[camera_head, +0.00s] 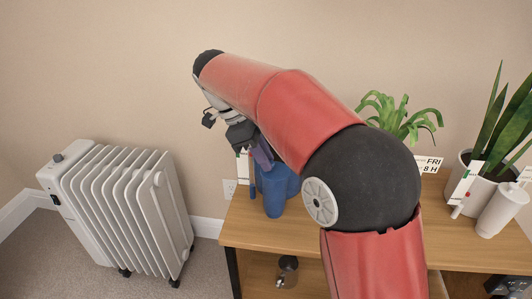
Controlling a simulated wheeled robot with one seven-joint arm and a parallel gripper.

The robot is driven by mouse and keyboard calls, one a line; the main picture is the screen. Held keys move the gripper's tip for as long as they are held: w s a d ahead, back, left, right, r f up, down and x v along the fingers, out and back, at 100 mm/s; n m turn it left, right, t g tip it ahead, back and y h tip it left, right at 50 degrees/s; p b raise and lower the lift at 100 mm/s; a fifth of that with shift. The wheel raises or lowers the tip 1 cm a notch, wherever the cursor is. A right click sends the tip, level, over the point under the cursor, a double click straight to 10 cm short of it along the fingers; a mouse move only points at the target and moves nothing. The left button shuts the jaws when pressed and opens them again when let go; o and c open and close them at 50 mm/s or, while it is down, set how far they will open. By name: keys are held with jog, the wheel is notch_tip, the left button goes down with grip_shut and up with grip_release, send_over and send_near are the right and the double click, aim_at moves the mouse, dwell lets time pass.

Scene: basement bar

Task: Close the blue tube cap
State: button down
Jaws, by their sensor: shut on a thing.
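The blue tube (272,191) stands upright near the left end of the wooden shelf's top. More blue surface shows just to its right, partly hidden behind my red arm. My gripper (262,157) points down at the top of the blue tube, at the level of its cap. It is shut on the cap, as far as this small view shows. The cap itself is mostly covered by the fingers, so its exact angle cannot be told.
The wooden shelf (240,233) also bears a leafy plant (403,118), a potted snake plant (500,140) and a white cylinder (502,209) on the right. A white radiator (125,205) stands on the floor at left. A small bottle (287,270) sits on the lower shelf.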

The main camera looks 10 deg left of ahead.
jog(key=shift+f, duration=0.15)
jog(key=c, duration=1.3)
grip_release()
jog(key=v, duration=0.8)
jog(key=shift+f, duration=0.1)
